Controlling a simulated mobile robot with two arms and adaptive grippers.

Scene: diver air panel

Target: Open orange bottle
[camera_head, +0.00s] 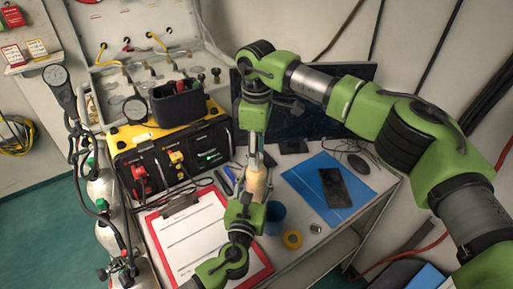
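A pale orange-tan bottle (258,183) shows in the head view between my two grippers, above the worktable. My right gripper (256,160) points down from above, with its fingertips at the bottle's upper end; I cannot tell whether they touch it or how far they are closed. My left arm comes in from the bottom, and my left gripper (252,196) is at the bottle's lower end. Its fingers are mostly hidden, so its grip is unclear. The bottle's cap cannot be made out.
A black phone (335,188) rests on a blue folder (308,170). The yellow-black air panel (128,150) and a monitor (315,120) stand behind.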

